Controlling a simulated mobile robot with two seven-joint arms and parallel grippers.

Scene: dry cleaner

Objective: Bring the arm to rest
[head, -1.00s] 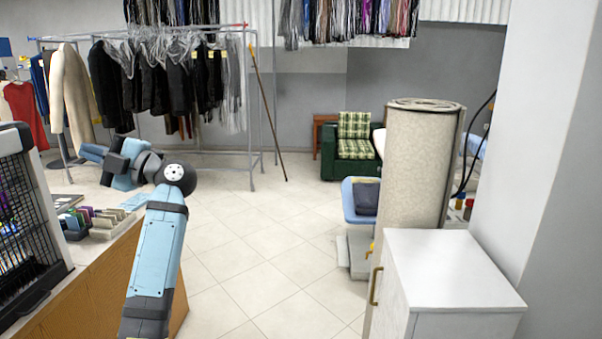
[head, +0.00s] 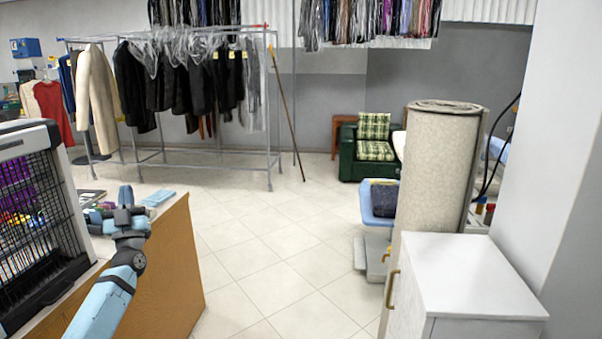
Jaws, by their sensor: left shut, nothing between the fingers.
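My left arm (head: 105,303) comes in from the lower left, blue and dark grey. It reaches up along the wooden counter (head: 165,275). My left gripper (head: 126,196) is at the far end of the arm, over the counter top in this view. Its fingers are shut with nothing between them. Part of the wrist covers the small items behind it. My right gripper is not in view.
A black wire-fronted unit (head: 40,200) stands on the counter close left of the arm. Small coloured items and a light blue pad (head: 158,198) lie nearby. A white cabinet (head: 470,275) and rolled carpet (head: 440,165) stand right. The tiled floor (head: 290,260) between is open.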

